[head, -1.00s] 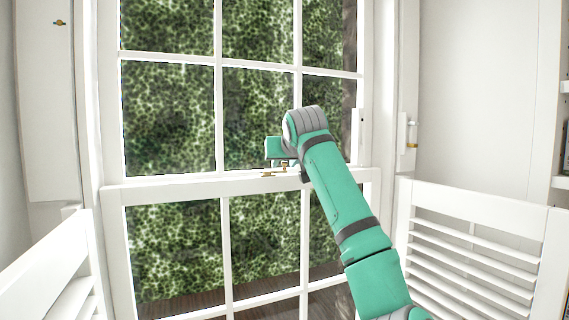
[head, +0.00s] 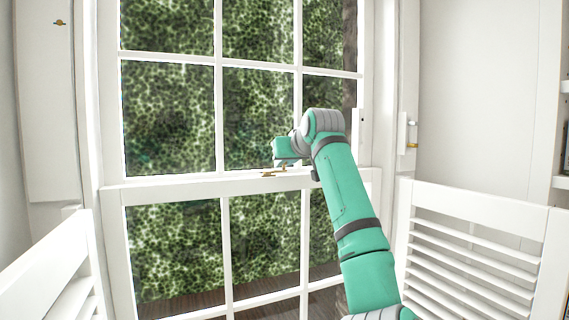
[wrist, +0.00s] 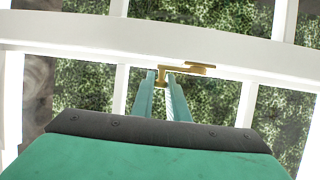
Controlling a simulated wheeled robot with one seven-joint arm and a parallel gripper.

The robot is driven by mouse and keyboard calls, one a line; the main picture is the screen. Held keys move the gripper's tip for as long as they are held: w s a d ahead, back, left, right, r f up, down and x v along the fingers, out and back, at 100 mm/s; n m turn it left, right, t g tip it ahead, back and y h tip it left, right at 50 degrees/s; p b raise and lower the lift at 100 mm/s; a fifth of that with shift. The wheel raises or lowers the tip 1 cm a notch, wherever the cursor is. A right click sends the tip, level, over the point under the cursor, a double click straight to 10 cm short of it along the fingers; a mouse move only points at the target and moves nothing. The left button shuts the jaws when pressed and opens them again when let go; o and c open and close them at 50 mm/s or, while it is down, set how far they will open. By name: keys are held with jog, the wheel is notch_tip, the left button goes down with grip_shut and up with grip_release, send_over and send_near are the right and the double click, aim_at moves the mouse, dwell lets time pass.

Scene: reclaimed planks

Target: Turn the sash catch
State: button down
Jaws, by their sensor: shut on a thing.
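The brass sash catch (head: 270,174) sits on the white meeting rail in the middle of the window. In the wrist view the catch (wrist: 188,68) lies along the rail, with its lever end between my fingertips. My gripper (wrist: 160,80) is shut on that end, one green finger on each side. In the head view my gripper (head: 281,164) is at the catch from above and behind my wrist, and its fingers are partly hidden or too small to make out.
The white meeting rail (head: 165,188) and glazing bars are close around my gripper. Louvred shutters (head: 470,265) stand at lower left and right. A small brass fitting (head: 60,22) is on the left panel, and another catch (head: 411,145) is on the right frame.

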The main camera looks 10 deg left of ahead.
jog(key=shift+w+a+n+g+y, duration=0.15)
jog(key=shift+n+g+y, duration=0.15)
jog(key=shift+n+y, duration=0.25)
jog(key=c, duration=1.7)
grip_release()
jog(key=v, duration=1)
jog(key=shift+s+d+r, duration=0.15)
jog(key=shift+s+d, duration=0.1)
